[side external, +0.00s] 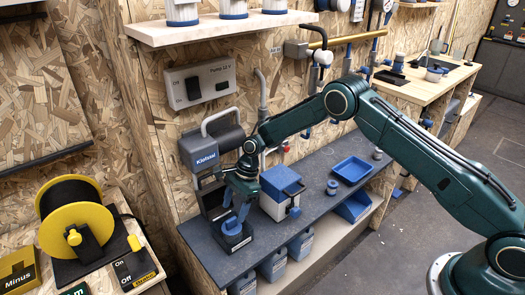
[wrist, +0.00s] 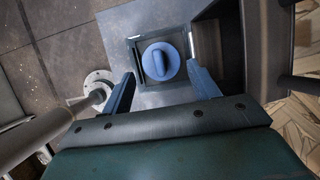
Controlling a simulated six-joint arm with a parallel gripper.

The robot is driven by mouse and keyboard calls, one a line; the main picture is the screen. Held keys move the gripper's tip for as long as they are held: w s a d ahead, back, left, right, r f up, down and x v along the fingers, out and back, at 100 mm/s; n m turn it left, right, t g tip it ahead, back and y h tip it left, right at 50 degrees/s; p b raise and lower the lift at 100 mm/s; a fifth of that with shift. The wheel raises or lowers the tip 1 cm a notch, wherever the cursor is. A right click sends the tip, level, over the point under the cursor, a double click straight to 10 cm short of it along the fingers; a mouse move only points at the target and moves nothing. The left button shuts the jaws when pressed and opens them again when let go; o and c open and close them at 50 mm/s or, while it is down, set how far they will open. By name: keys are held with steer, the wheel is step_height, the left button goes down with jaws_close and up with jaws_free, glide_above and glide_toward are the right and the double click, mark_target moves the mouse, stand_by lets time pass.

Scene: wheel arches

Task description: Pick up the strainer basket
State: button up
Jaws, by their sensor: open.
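A round blue part with a raised bar across its top (wrist: 160,62), which looks to be the strainer basket, sits in a square dark housing (wrist: 134,44). The housing also shows near the bench's front edge in the side external view (side external: 239,242). My gripper (side external: 236,212) points down over it. In the wrist view my gripper (wrist: 162,82) is open, with one blue finger on each side of the blue part and nothing between them held. Whether the fingers reach down to its height, I cannot tell.
A white box with a blue lid (side external: 282,186) stands close on the right. A blue tray (side external: 352,169) and a small blue spool (side external: 332,187) lie farther right.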

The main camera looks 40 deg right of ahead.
mark_target(231, 219)
steer(key=shift+x, duration=0.85)
steer(key=shift+x, duration=2.6)
steer(key=shift+s, duration=0.1)
steer(key=c, duration=0.6)
steer(key=shift+c, duration=0.2)
steer(key=shift+r, duration=0.15)
step_height(231, 219, up, 20)
